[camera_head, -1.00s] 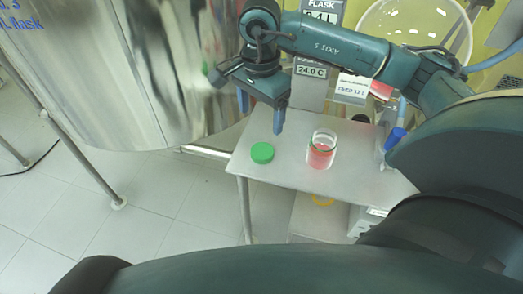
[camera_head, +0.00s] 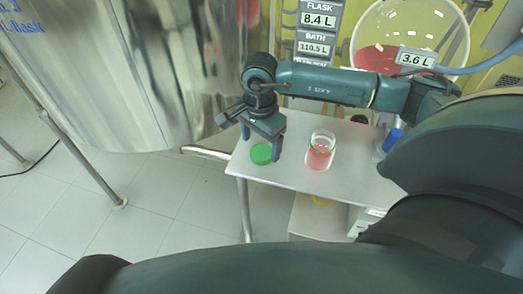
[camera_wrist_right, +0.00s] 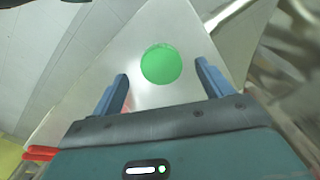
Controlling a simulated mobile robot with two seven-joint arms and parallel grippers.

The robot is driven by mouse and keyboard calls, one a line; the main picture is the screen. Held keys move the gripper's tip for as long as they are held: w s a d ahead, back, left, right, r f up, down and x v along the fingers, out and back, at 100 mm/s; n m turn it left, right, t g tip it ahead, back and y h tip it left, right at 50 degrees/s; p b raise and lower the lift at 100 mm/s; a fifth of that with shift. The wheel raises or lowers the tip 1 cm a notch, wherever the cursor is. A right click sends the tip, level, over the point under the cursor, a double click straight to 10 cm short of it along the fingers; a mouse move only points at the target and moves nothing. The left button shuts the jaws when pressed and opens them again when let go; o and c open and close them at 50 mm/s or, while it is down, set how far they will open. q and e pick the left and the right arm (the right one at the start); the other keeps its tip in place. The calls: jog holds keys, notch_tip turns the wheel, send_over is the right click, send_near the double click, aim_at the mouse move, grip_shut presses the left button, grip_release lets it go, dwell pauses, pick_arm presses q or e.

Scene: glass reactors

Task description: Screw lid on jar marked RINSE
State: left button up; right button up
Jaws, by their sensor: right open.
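A green round lid (camera_head: 261,154) lies flat near the left part of a small metal table (camera_head: 300,180). My right gripper (camera_head: 260,146) is open and empty, just above the lid. In the right wrist view the lid (camera_wrist_right: 161,64) shows between and slightly beyond the two blue fingertips (camera_wrist_right: 162,77), apart from both. My left gripper is not in view.
A large shiny metal vessel (camera_head: 130,80) stands close on the left. A blue-capped bottle (camera_head: 392,141) stands on the table's right side. A round glass vessel with red liquid (camera_head: 400,30) and display panels (camera_head: 320,20) are behind. The table's front is clear.

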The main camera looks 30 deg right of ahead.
aim_at(260, 153)
jog(key=shift+f, duration=1.45)
jog(key=c, duration=1)
notch_tip(260, 153, up, 10)
jog(key=shift+r+b, duration=0.1)
jog(key=shift+b, duration=0.25)
